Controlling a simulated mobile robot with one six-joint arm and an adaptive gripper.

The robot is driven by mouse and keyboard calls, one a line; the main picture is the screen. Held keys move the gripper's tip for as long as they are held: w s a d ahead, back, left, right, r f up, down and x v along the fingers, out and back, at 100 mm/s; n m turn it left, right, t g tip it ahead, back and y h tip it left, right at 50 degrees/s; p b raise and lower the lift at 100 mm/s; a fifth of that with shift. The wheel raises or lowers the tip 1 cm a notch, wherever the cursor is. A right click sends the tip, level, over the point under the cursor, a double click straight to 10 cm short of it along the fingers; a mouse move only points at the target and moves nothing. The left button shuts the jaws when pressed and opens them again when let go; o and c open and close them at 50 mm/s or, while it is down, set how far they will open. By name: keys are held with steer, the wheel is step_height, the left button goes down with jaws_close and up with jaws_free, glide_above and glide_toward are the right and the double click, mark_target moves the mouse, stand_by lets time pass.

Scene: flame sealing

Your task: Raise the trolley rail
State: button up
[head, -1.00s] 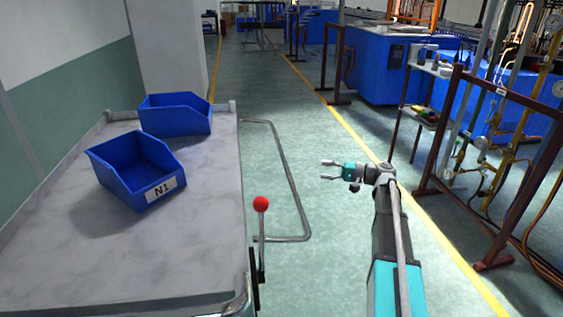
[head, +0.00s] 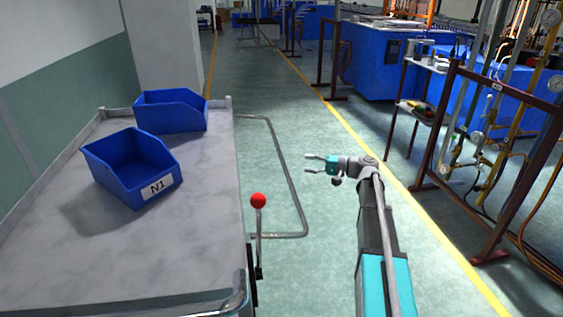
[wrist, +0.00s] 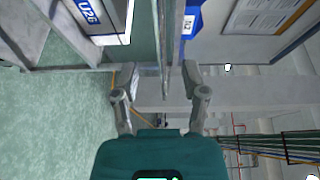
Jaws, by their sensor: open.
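The trolley rail (head: 289,180) is a grey U-shaped bar on the right side of the grey trolley (head: 215,215) in the head view. It sits out from the trolley's side, below the top surface. My gripper (head: 309,163) is open and empty, its two fingers pointing left, just right of the rail's long bar in the picture. In the wrist view my open gripper (wrist: 158,82) has a thin grey bar (wrist: 165,50) ahead between its fingers, probably the rail. I cannot tell the exact distance to it.
Two blue bins (head: 132,168) (head: 171,111) stand on the trolley. A red-knobbed lever (head: 258,201) rises at its near right corner. Clear green floor (head: 330,130) lies right of the rail. Pipe frames (head: 500,150) and blue machines (head: 385,60) stand further right.

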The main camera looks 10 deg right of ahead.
mark_target(283, 159)
steer(key=x, duration=0.9)
steer(key=shift+w+a, duration=0.15)
jaws_close()
